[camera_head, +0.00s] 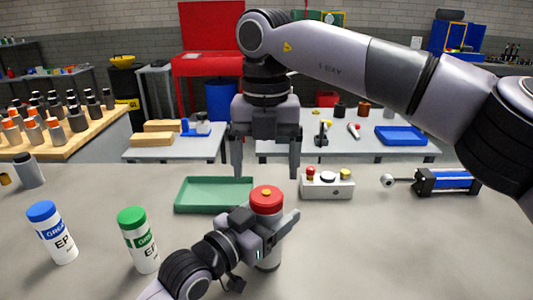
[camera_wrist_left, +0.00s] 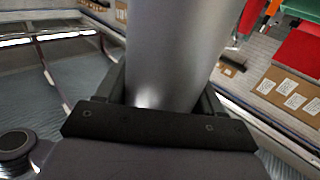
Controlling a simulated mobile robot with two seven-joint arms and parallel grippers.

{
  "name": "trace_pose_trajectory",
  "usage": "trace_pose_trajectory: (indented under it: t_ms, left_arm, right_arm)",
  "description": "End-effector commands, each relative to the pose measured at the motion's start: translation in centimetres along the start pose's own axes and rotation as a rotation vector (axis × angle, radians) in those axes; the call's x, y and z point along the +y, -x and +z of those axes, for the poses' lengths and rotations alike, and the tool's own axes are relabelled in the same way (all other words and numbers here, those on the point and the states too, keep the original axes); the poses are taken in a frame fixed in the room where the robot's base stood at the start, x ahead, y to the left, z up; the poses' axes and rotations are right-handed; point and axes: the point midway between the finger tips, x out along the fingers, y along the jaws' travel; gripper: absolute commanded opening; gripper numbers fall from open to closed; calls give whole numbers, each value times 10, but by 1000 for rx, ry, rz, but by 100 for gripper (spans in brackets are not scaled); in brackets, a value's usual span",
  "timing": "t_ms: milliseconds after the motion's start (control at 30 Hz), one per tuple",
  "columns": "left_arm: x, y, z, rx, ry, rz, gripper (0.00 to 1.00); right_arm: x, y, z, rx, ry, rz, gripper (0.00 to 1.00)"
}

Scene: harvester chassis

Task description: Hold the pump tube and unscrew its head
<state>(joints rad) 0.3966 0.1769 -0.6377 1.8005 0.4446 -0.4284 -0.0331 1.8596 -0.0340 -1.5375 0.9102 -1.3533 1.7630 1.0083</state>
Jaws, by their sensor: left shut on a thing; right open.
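The pump tube (camera_head: 269,262) stands upright on the grey table in the head view, with a red head (camera_head: 266,198) on top. My left gripper (camera_head: 273,228) is shut around the tube's body, below the red head. In the left wrist view the grey tube (camera_wrist_left: 178,50) fills the middle between the fingers of my left gripper (camera_wrist_left: 165,105). My right gripper (camera_head: 267,165) hangs open and empty, pointing down, above the red head and apart from it. My left gripper hides part of the tube's body.
A green tray (camera_head: 183,204) lies behind the tube. A white box with buttons (camera_head: 328,188) and a blue cylinder (camera_head: 445,181) are to the right. Blue-capped (camera_head: 52,232) and green-capped (camera_head: 138,240) bottles stand at left. The front right of the table is clear.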

Motion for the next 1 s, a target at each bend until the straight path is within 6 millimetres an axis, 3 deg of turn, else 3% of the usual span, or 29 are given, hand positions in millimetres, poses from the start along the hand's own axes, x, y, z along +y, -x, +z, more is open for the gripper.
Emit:
trace_pose_trajectory:
  t_ms: [300,633,767,1000]
  left_arm:
    - [-2,0,1,-3,-3,-4,0]
    - [-2,0,1,-3,-3,-4,0]
    - [-2,0,1,-3,-3,-4,0]
    - [-2,0,1,-2,-3,-3,0]
  right_arm:
    - [-1,18,-1,0,-494,-1,83]
    - [-2,24,-1,2,-739,-2,83]
    - [-3,13,-1,2,-750,-4,83]
    - [-3,-25,-2,4,-748,-4,83]
